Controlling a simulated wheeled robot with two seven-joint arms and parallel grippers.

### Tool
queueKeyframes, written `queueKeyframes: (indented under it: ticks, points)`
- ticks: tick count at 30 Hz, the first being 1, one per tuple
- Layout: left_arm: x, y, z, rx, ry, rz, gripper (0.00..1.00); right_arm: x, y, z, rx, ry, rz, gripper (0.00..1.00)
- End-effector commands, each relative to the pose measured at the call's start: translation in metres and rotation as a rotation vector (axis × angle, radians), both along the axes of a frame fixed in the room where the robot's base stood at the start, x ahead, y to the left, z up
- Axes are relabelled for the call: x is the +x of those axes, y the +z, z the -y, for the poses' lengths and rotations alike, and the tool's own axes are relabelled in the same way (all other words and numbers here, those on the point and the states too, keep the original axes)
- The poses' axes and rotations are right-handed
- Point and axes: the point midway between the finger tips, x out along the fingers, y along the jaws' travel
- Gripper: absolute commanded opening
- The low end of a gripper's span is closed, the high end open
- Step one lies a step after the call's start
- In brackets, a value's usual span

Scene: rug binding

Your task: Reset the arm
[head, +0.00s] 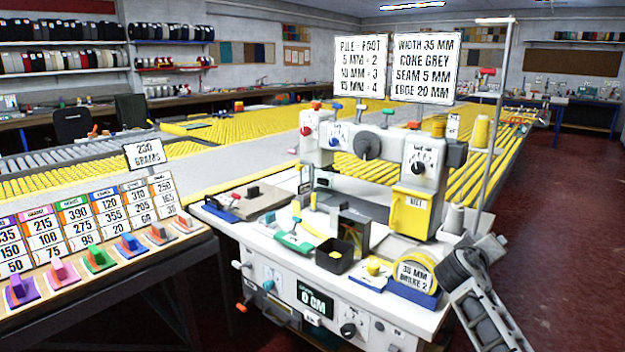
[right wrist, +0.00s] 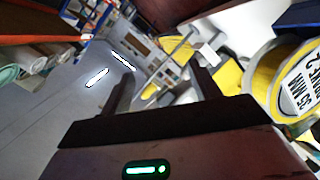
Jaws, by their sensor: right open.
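My right arm (head: 480,305) comes in at the lower right of the head view, beside the front right corner of the white machine table (head: 330,282). In the right wrist view my right gripper (right wrist: 163,88) is open, with its two dark fingers apart and nothing between them. The yellow roll marked 35 MM (head: 412,272) stands in a blue holder near that corner, left of my arm. It also shows at the right of the right wrist view (right wrist: 297,85), apart from the fingers. My left arm and gripper are not in view.
The sewing machine (head: 372,150) stands on the table, with a tall thread post (head: 497,120) close behind my right arm. A black bin (head: 334,256) and small tools crowd the tabletop. A sample board with coloured blocks (head: 100,258) is at left. Dark red floor (head: 565,230) is clear at right.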

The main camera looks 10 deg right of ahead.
Motion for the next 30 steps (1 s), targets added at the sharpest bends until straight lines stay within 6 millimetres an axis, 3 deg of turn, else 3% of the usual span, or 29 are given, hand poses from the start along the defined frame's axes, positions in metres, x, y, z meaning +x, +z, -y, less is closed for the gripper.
queueKeyframes:
  ticks: [3, 7, 13, 14, 15, 20, 23, 26, 30]
  points:
    - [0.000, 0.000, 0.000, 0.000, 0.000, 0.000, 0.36, 0.032, -0.006, -0.031, 0.120, 0.204, 0.081, 0.62]
    - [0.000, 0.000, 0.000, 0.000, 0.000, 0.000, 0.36, 0.061, 0.000, -0.072, 0.258, 0.423, 0.214, 0.62]
    - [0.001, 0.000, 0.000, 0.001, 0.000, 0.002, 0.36, 0.083, 0.035, -0.126, 0.463, 0.692, 0.493, 0.62]
    - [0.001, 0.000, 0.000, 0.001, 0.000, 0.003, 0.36, 0.080, 0.027, -0.133, 0.484, 0.706, 0.497, 0.62]
    - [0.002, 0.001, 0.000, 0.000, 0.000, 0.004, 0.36, 0.071, 0.007, -0.141, 0.492, 0.707, 0.463, 0.62]
    - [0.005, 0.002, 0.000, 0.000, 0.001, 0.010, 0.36, 0.036, -0.051, -0.171, 0.544, 0.727, 0.384, 0.62]
    - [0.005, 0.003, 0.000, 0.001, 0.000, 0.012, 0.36, 0.005, -0.091, -0.193, 0.588, 0.740, 0.328, 0.62]
    - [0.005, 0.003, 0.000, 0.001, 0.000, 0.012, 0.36, -0.037, -0.133, -0.219, 0.647, 0.749, 0.264, 0.62]
    - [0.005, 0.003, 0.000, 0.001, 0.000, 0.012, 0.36, -0.118, -0.189, -0.259, 0.755, 0.750, 0.164, 0.62]
